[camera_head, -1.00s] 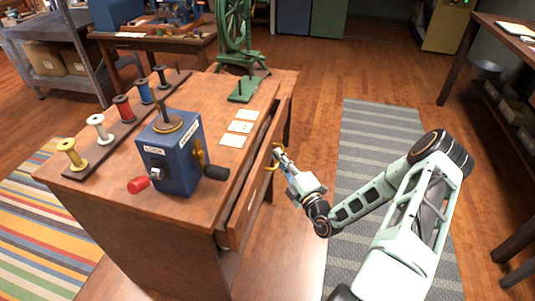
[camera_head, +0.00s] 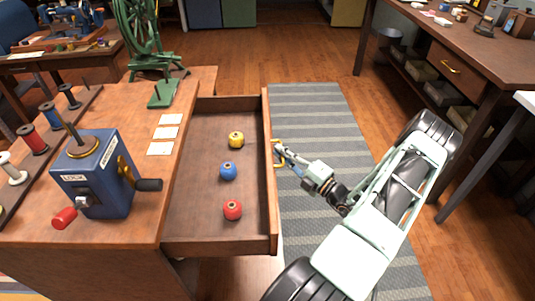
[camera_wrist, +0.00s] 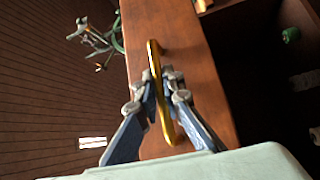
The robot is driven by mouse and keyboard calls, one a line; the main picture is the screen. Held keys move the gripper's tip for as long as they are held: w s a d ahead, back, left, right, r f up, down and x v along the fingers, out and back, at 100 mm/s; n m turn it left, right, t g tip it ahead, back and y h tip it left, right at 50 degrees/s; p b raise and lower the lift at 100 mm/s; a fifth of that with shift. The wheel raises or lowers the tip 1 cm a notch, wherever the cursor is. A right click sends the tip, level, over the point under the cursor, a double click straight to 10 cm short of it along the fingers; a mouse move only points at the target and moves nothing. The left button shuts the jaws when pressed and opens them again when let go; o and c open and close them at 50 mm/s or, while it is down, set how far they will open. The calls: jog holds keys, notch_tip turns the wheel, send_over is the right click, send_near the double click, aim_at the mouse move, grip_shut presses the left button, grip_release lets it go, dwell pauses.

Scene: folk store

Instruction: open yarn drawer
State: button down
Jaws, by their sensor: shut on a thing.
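The yarn drawer (camera_head: 217,243) stands pulled well out of the wooden table, to the right of the tabletop in the head view. Inside it lie a yellow yarn ball (camera_head: 236,139), a blue yarn ball (camera_head: 228,171) and a red yarn ball (camera_head: 232,210). My gripper (camera_head: 281,153) is at the drawer front's brass handle (camera_head: 278,160). In the wrist view my gripper (camera_wrist: 164,95) has its fingers on both sides of the brass handle (camera_wrist: 154,60), closed on its bar. The drawer front (camera_wrist: 190,50) shows behind the handle.
A blue winder box (camera_head: 95,175) with a dark crank and several thread spools stand on the tabletop. A green wheel machine (camera_head: 145,40) stands behind. A dark workbench (camera_head: 450,45) is at the right. The grey striped rug (camera_head: 310,110) is clear beyond my arm.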

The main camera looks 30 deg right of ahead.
jog(key=shift+s+d, duration=0.3)
jog(key=shift+d, duration=0.2)
jog(key=c, duration=2.3)
grip_release()
jog(key=shift+c, duration=0.2)
jog(key=v, duration=1.2)
jog(key=shift+a, duration=0.1)
